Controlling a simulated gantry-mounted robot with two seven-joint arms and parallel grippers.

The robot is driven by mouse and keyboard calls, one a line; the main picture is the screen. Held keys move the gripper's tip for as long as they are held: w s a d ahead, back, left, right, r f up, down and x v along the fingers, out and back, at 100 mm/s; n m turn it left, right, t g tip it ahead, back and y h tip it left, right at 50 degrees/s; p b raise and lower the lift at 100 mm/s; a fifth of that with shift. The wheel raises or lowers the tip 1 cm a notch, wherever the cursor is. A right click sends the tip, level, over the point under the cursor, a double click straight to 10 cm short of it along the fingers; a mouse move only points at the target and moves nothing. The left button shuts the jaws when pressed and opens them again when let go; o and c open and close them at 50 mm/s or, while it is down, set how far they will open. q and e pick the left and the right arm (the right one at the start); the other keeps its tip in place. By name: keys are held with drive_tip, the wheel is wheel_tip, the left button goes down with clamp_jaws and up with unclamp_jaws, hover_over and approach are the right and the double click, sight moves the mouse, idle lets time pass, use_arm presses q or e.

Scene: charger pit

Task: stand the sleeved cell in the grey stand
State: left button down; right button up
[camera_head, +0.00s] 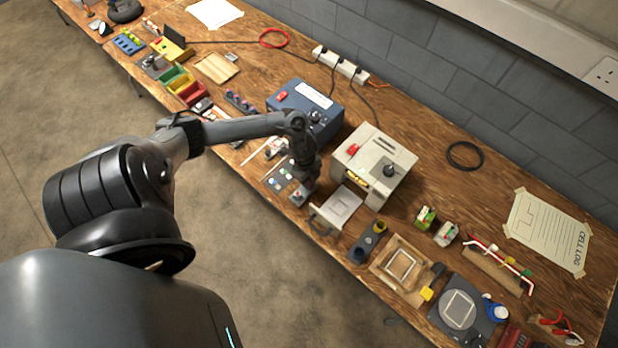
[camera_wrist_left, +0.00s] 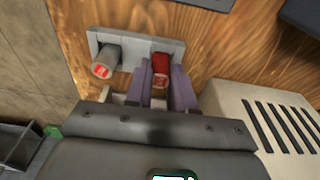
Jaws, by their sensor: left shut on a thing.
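The grey stand (camera_wrist_left: 133,47) is a light grey block on the wooden bench, near its front edge, in the left wrist view. A grey cell (camera_wrist_left: 103,62) with a red-marked end stands at its left part. The sleeved cell (camera_wrist_left: 160,66), with a red sleeve, is at its right part. My left gripper (camera_wrist_left: 162,88) is shut on this red cell between purple finger pads. The cell's lower end is hidden, so I cannot tell if it is seated. In the head view my left gripper (camera_head: 302,192) reaches down at the bench's front edge. My right gripper is not in view.
The beige charger box (camera_head: 372,165) is close on the right, with a pale drawer (camera_head: 337,208) in front. A dark board with coloured dots (camera_head: 278,180) lies just left of the gripper. A blue box (camera_head: 306,105) stands behind. Bare floor lies in front.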

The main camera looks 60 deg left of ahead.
use_arm(q)
drive_tip(key=shift+f, duration=0.15)
drive_tip(key=c, duration=0.9)
unclamp_jaws()
drive_tip(key=shift+r+p, duration=1.05)
drive_tip(key=shift+p, duration=0.05)
drive_tip(key=shift+r+p, duration=2.5)
drive_tip(key=shift+p, duration=0.25)
